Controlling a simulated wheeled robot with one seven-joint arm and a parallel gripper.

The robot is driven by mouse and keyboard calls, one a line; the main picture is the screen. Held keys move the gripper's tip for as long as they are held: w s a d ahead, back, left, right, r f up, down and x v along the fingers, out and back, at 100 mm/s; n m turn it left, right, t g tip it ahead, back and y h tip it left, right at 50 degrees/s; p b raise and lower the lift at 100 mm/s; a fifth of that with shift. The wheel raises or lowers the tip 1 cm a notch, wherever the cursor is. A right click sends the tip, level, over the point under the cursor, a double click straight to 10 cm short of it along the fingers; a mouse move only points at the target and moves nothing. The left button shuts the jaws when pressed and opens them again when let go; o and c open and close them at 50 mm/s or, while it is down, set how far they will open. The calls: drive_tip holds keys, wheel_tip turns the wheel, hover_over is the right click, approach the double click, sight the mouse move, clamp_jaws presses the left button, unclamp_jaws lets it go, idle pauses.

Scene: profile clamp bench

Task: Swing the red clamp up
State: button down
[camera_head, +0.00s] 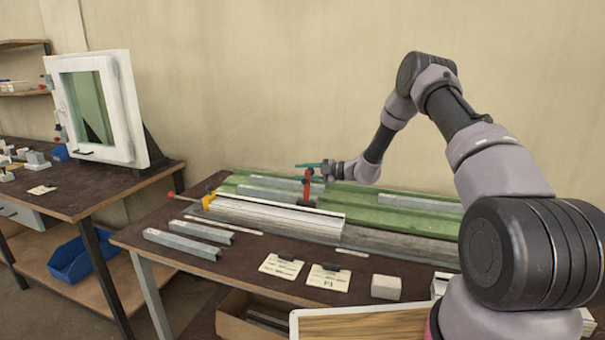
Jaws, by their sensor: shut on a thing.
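The red clamp (307,187) stands on the bench beside the white profile, with its red lever pointing up. My gripper (310,168), with teal fingers, reaches in from the right and is shut on the top of the red lever. The fingers and wrist hide part of the lever's upper end. The white profile (270,212) lies lengthwise on the bench, in front of the green rail.
A yellow piece (208,201) with a red-tipped rod sits at the profile's left end. A green rail (400,201) runs behind. A white framed window (95,105) stands on the left table.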

drive_tip(key=c, duration=0.8)
unclamp_jaws()
drive_tip(key=shift+c, duration=0.2)
drive_tip(key=shift+d, duration=0.1)
drive_tip(key=v, duration=1)
drive_tip(key=shift+d, duration=0.35)
drive_tip(key=shift+s, duration=0.1)
